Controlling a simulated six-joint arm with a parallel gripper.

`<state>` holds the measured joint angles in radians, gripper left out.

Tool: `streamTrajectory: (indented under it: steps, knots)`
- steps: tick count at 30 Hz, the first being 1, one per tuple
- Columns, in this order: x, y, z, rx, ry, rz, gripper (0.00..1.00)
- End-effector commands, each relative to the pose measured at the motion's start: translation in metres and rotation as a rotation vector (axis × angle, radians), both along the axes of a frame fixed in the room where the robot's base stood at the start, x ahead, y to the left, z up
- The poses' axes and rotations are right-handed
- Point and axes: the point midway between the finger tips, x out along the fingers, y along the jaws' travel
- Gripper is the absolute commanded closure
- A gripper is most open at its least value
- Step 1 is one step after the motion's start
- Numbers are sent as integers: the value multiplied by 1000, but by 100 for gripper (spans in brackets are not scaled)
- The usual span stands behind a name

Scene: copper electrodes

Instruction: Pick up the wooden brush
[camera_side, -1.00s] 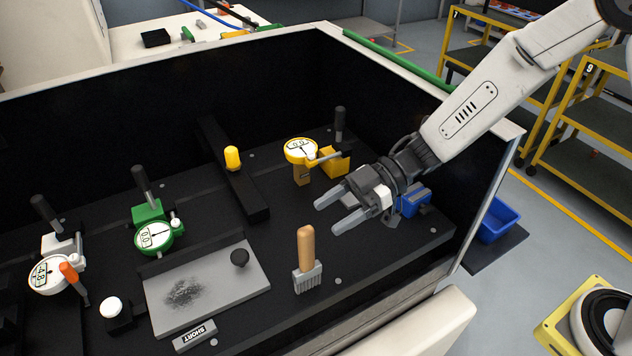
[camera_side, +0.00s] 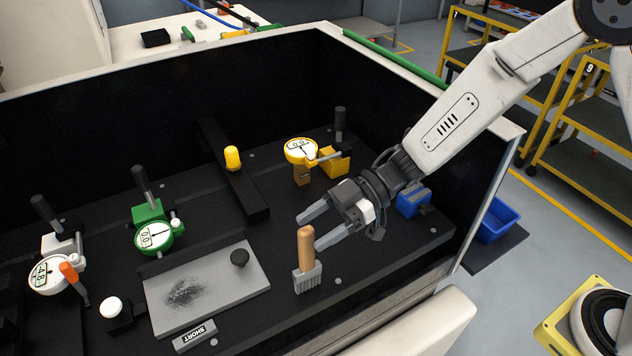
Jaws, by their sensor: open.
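The wooden brush (camera_side: 306,248) stands upright on the black work surface, with a tan wooden handle on top and grey bristles at the bottom. My gripper (camera_side: 307,231) is open and empty, its two fingers pointing left and spread apart. One fingertip is behind and above the handle; the nearer fingertip is close to the handle's right side. From this view I cannot tell whether it touches the handle.
A grey plate (camera_side: 215,300) with dark powder and a black knob lies left of the brush. A yellow dial gauge (camera_side: 301,151) stands behind my gripper, a green one (camera_side: 153,235) at left. A blue block (camera_side: 412,203) is to the right. The black wall rises behind.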

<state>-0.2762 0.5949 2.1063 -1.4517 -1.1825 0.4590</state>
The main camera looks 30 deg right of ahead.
Motion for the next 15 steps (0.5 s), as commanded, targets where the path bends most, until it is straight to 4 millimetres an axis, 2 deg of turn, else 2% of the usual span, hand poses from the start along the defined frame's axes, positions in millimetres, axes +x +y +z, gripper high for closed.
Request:
streamTrajectory:
  steps: [9,15]
  knots:
    - [-3,33,-12,0,0,3,32]
    - [-3,42,-14,0,0,1,32]
